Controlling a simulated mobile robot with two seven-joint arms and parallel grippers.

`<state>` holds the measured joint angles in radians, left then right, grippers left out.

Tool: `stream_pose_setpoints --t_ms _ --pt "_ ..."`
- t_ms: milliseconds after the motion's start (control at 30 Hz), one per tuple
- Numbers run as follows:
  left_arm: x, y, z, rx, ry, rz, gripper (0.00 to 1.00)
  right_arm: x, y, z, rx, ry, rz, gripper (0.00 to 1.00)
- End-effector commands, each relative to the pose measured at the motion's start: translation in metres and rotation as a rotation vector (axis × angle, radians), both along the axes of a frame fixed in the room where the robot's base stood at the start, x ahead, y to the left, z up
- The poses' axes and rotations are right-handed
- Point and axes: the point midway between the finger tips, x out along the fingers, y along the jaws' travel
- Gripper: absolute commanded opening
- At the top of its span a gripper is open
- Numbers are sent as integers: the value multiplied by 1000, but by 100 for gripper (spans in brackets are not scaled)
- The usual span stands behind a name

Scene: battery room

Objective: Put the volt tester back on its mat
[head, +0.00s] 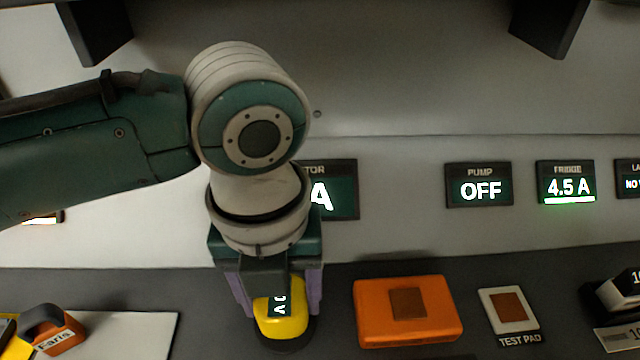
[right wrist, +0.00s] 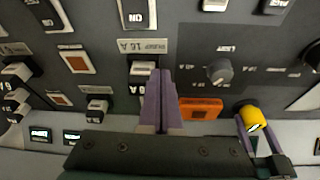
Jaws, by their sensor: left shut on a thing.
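The volt tester (head: 283,322) is yellow with a small dark display and sits low in the head view. My left gripper (head: 275,297) points down and is shut on it, with purple fingers on both sides. A dark rounded patch (head: 272,347) shows under the tester; I cannot tell whether it is the mat, a shadow or part of the tester, nor whether they touch. In the right wrist view the yellow tester (right wrist: 253,117) is held by my left gripper (right wrist: 252,133). My right gripper (right wrist: 159,98) shows there with its purple fingers together and nothing visible between them.
An orange box (head: 437,318) lies right of the tester. Beyond it are a test pad (head: 508,312) and a breaker switch (head: 615,294). A rotary knob (right wrist: 218,72) stands on the panel.

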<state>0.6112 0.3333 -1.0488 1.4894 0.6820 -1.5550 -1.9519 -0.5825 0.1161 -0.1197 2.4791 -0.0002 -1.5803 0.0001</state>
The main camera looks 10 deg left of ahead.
Motion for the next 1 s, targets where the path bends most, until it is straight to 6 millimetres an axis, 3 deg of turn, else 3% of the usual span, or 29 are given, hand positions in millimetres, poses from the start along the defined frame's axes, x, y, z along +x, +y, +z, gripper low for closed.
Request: stream_pose_setpoints --t_ms 200,233,467,767,1000 --pt "0 0 -3 1 0 1 22 0 0 -1 0 -2 1 0" --pt "0 0 -3 1 0 1 68 0 0 -1 0 -2 1 0" --pt "0 0 -3 1 0 1 94 1 0 0 -2 -3 2 0" --pt "0 0 1 0 0 1 96 1 -2 2 -6 -4 5 0" --pt "1 0 39 -1 -4 1 96 1 -2 10 -6 -4 5 0"
